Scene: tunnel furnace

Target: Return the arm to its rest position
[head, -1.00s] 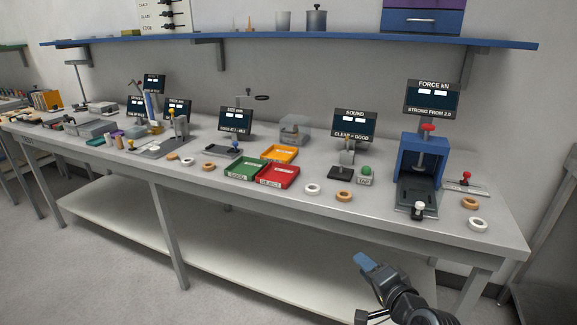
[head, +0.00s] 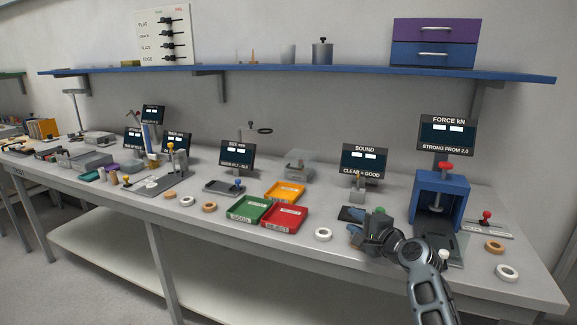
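My gripper (head: 356,226) is in the head view at the right of centre, over the front part of the bench in front of the sound station. Its blue-tipped fingers point left and look apart, with nothing visible between them. My forearm runs down to the lower right edge of the picture. The gripper and wrist hide part of the sound station's black base, part of the green-knobbed block (head: 380,211) and the bench spot where a tan ring lay.
The blue force press (head: 440,195) stands close right of my wrist. The red tray (head: 284,218), green tray (head: 250,210) and a white ring (head: 323,234) lie to the left. A blue shelf (head: 300,73) spans the wall above. Open floor lies in front of the bench (head: 230,235).

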